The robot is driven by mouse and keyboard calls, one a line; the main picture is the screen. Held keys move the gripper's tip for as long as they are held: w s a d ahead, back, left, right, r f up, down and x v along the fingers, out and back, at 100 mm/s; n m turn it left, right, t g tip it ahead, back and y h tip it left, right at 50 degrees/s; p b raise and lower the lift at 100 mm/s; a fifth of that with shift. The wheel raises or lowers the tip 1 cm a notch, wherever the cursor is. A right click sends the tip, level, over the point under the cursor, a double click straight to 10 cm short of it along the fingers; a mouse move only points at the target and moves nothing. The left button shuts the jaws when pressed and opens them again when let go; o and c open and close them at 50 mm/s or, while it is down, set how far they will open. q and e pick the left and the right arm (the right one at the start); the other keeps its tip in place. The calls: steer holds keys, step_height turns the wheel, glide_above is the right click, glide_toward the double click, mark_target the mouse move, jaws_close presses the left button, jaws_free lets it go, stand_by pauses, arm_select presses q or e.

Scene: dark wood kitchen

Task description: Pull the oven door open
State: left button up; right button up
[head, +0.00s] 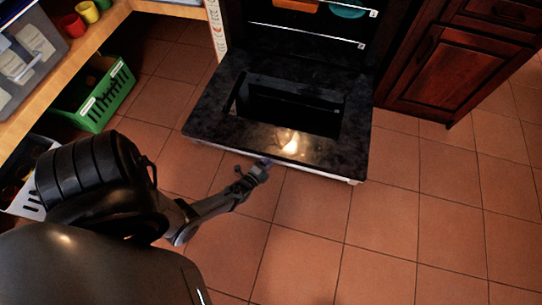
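The oven door (210,120) is folded down and lies about level in front of the oven. It is a dark, speckled panel with a rectangular window in its middle and a pale strip along its front edge. The oven (270,42) stands open behind it, with racks inside. My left gripper (262,168) is at the front edge of the door, left of its middle as seen. It is small and dark here, so I cannot tell whether its fingers are apart or whether it touches the door. The door's handle is not clearly visible. My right gripper is out of view.
An orange item (296,5) and a blue dish (346,9) are in the oven. A wooden shelf (100,40) and a green basket (102,98) stand at the left. A dark wood cabinet (445,75) is at the right. The tiled floor (400,235) in front is clear.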

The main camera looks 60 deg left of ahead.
arm_select(q)
steer(key=shift+w+a, duration=0.3)
steer(key=shift+w, duration=0.1)
steer(key=shift+s+d, duration=0.1)
steer(key=shift+d, duration=0.05)
jaws_close()
steer(key=shift+r, duration=0.1)
